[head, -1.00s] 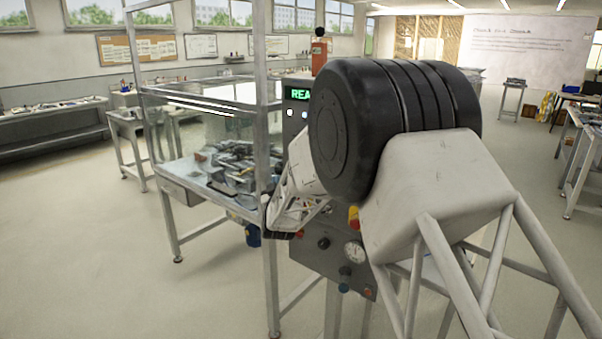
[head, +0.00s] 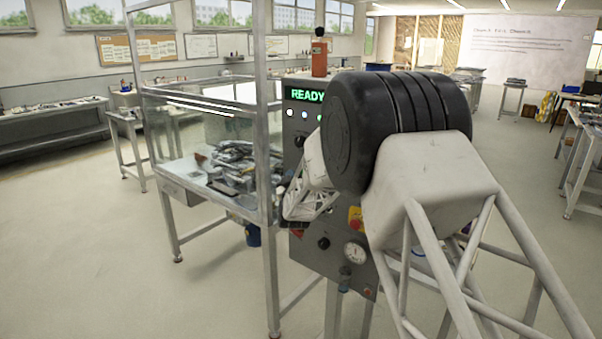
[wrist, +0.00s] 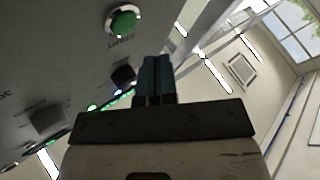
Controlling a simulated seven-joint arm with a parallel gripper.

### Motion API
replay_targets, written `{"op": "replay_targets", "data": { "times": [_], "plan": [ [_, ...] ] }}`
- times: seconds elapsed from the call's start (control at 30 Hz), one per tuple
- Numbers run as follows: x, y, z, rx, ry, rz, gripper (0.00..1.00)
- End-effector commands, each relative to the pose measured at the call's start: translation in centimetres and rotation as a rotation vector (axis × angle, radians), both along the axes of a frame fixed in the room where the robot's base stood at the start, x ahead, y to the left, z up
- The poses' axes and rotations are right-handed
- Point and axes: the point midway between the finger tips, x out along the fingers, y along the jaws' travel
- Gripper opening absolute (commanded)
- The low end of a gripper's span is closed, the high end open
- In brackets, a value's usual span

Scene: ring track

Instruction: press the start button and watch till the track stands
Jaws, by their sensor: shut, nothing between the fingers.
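In the wrist view, the green start button (wrist: 123,22) sits in a pale ring on the grey panel, with lettering beside it. My gripper (wrist: 157,62) is shut and empty, its two dark fingers side by side. Its tips point toward the panel, below and right of the button in the picture, and appear apart from it. In the head view, the panel's display (head: 307,95) reads READY in green, with small lights under it. Dark parts (head: 238,165) lie inside the clear-walled table; I cannot make out the track's shape.
A black knob (wrist: 123,76) is close left of my fingers. Lower on the panel are a yellow-and-red control (head: 355,218) and a round gauge (head: 354,252). A metal frame post (head: 264,120) stands left of the panel. The floor at left is clear.

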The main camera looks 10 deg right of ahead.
Motion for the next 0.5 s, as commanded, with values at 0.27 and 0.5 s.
{"op": "replay_targets", "data": {
  "times": [0.27, 0.5],
  "plan": [
    [1.10, -1.14, 0.04, -0.001, 0.000, 0.000, 0.00],
    [1.26, -1.28, 0.03, 0.000, 0.000, 0.000, 0.00]
  ]
}}
